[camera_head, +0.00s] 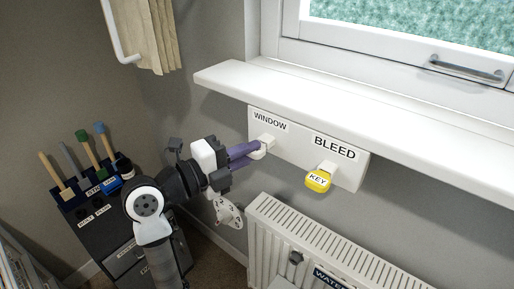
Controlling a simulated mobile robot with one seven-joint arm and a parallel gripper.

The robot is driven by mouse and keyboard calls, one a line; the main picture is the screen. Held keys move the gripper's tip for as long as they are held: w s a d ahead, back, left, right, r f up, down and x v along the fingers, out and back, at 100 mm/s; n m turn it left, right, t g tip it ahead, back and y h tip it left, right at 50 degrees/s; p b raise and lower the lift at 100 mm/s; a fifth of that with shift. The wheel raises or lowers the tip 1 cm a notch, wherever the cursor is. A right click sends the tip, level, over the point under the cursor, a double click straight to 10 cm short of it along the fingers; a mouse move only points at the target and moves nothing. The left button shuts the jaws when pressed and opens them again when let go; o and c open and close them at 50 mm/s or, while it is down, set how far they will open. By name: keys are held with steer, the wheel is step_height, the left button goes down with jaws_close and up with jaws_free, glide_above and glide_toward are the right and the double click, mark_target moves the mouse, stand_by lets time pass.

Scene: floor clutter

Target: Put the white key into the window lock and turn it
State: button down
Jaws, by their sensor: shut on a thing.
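A white panel below the sill carries a WINDOW label (270,122) and a BLEED label (334,147). The window lock (267,141) is a small white block under the WINDOW label. My gripper (257,149) reaches in from the left with purple fingers, its tips right at this lock. It is shut on a small white piece, the white key (257,155), mostly hidden by the fingers. The key appears at or touching the lock; I cannot tell how deep it sits or how far it is turned.
A yellow tag marked KEY (318,179) hangs at the BLEED lock, right of my gripper. A white radiator (330,238) stands below. The window sill (340,105) juts out above. A dark tool caddy (95,205) stands at the left.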

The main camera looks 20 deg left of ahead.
steer(key=shift+s+a, duration=0.25)
steer(key=shift+s, duration=0.4)
stand_by(0.4)
steer(key=shift+s+a, duration=0.25)
steer(key=shift+s, duration=0.4)
steer(key=shift+s+a, duration=0.2)
steer(key=shift+s, duration=0.45)
steer(key=shift+w+d, duration=0.25)
steer(key=shift+w, duration=0.4)
steer(key=shift+w+d, duration=0.2)
steer(key=shift+w, duration=0.5)
steer(key=shift+w+d, duration=0.25)
steer(key=shift+w, duration=0.4)
steer(key=c, duration=1.4)
jaws_free()
steer(key=shift+w, duration=0.1)
steer(key=shift+s+d+v, duration=0.2)
steer(key=shift+d+v, duration=0.05)
steer(key=shift+v, duration=1.2)
steer(key=shift+s+d+v, duration=0.2)
steer(key=shift+d+v, duration=0.05)
steer(key=shift+v, duration=1.25)
steer(key=shift+s+d+v, duration=0.15)
steer(key=shift+d+v, duration=0.1)
steer(key=shift+v, duration=1.2)
